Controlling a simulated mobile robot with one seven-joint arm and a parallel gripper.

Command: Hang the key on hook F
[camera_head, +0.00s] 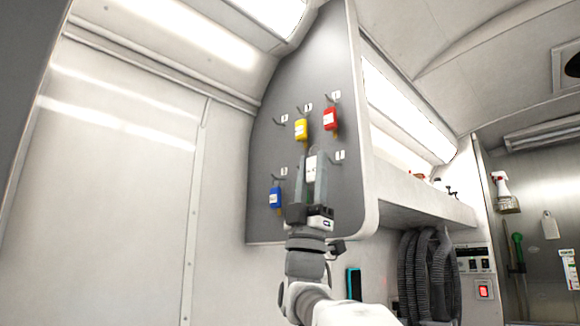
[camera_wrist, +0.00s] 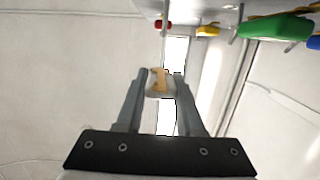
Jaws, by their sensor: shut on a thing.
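My gripper (camera_head: 314,160) is raised in front of the grey hook panel (camera_head: 330,60). It is shut on a key with a pale tag (camera_head: 311,168); in the wrist view the brass-coloured key (camera_wrist: 160,80) shows between the fingertips (camera_wrist: 163,82). The panel has two rows of hooks with small white labels, whose letters I cannot read. The lower right hook (camera_head: 333,160) looks empty, just right of my gripper. The upper left hook (camera_head: 277,122) also looks empty. The lower middle hook is hidden behind my gripper.
A yellow tag (camera_head: 301,129) and a red tag (camera_head: 330,119) hang in the upper row, a blue tag (camera_head: 275,197) at lower left. A green tag (camera_wrist: 275,28) shows in the wrist view. A shelf (camera_head: 420,195) juts out right of the panel, above black hoses (camera_head: 428,270).

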